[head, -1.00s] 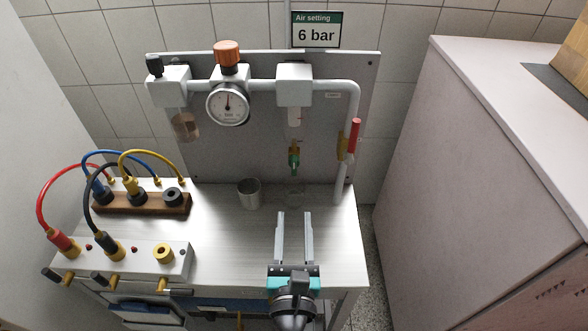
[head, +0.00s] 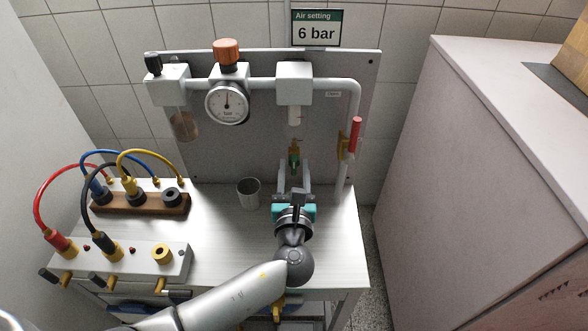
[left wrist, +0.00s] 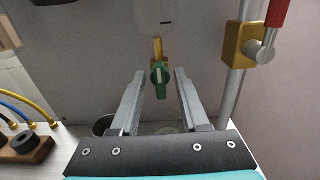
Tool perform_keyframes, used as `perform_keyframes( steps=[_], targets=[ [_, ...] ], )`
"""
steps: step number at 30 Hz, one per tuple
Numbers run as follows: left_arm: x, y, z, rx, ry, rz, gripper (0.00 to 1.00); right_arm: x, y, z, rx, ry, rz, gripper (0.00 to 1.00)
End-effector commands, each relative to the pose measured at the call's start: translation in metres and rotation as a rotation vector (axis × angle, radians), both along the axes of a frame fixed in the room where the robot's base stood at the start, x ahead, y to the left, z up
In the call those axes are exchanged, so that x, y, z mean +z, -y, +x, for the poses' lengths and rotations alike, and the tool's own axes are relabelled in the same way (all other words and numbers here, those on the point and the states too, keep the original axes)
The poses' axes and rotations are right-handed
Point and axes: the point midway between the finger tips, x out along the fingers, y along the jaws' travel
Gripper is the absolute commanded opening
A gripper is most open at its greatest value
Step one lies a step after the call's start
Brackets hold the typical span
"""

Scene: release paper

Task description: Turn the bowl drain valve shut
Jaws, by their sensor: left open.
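The bowl drain valve (head: 294,157) is a small green handle on a brass stem below the white filter bowl (head: 295,115). In the left wrist view the green handle (left wrist: 160,77) points roughly up and down, under the brass stem. My left gripper (head: 293,166) is open and points at the panel from the front. Its fingers (left wrist: 160,80) stand left and right of the handle, with a visible gap on each side. I cannot tell how far the fingertips reach past it. My right gripper is not in view.
A red-handled brass valve (head: 354,136) sits on the pipe to the right. A metal cup (head: 249,193) stands left of my gripper. A pressure gauge (head: 228,103) hangs on the panel. Plugged cables (head: 98,190) fill the bench's left side.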

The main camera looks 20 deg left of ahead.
Motion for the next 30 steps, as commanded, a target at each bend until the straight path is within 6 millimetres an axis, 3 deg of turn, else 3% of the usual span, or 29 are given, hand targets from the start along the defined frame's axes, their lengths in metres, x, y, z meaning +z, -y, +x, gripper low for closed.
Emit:
perform_keyframes(
  steps=[4,16,30],
  targets=[
    [0.0001,0.0002,-0.0002,0.000,0.000,0.000,0.44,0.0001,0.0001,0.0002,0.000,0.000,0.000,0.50],
    [0.0000,0.0003,-0.0005,0.000,0.000,0.000,0.00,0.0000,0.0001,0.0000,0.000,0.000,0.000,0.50],
    [-0.0004,0.0004,-0.0007,0.000,0.007,-0.026,0.00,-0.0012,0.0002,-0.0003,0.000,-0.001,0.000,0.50]
  ],
)
